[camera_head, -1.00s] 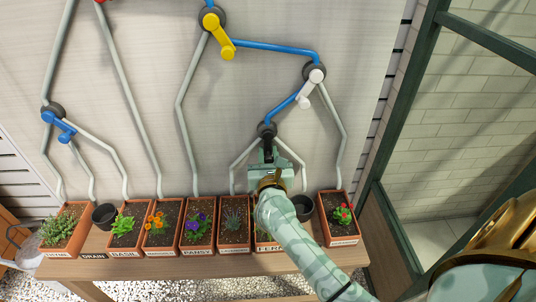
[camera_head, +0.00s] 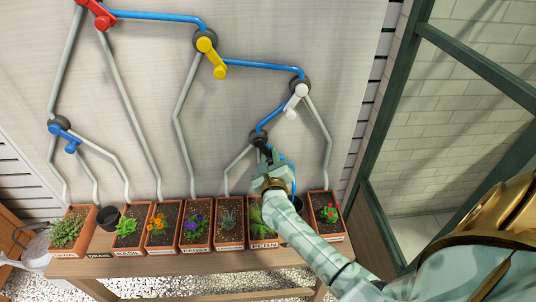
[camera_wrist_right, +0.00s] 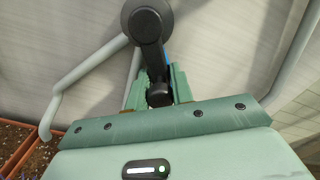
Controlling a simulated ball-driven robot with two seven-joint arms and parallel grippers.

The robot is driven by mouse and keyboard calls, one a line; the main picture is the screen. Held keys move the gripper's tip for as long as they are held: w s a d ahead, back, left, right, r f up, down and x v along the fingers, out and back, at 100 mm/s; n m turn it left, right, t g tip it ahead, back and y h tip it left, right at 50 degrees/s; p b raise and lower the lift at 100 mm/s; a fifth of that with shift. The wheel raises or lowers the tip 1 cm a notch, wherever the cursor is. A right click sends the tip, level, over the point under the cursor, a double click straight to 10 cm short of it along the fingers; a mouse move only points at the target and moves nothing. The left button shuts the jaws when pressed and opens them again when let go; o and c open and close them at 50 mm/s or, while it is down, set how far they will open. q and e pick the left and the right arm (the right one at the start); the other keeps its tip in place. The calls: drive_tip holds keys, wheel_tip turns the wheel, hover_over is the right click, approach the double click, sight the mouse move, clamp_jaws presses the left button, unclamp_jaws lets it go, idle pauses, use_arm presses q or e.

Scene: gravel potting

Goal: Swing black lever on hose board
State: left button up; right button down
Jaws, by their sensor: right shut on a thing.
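The black lever (camera_head: 261,146) hangs from its dark round hub (camera_head: 258,136) on the hose board (camera_head: 150,100), low at the centre right. It tilts down and to the right. My right gripper (camera_head: 268,160) is shut on the lever's lower end. In the right wrist view the black lever (camera_wrist_right: 153,55) runs from its hub down between the jaws of my right gripper (camera_wrist_right: 158,88). A blue pipe (camera_head: 290,165) leaves this hub on the right, partly behind the gripper. A grey pipe (camera_head: 236,158) leaves on the left. My left gripper is out of view.
A white lever (camera_head: 296,101), a yellow lever (camera_head: 213,59), a blue lever (camera_head: 67,138) and a red lever (camera_head: 98,14) sit elsewhere on the board. Several planters and dark pots stand on the wooden bench (camera_head: 190,263) below. A green frame (camera_head: 385,120) stands at the right.

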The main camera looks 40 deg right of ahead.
drive_tip(key=shift+s+d+r+n+p, duration=0.15)
drive_tip(key=shift+d+r+n+p, duration=0.1)
drive_tip(key=shift+n+p, duration=0.35)
drive_tip(key=shift+f, duration=0.1)
drive_tip(key=c, duration=1.2)
unclamp_jaws()
drive_tip(key=shift+c, duration=0.2)
drive_tip(key=p+v, duration=0.1)
drive_tip(key=v, duration=1.5)
drive_tip(key=shift+s, duration=0.2)
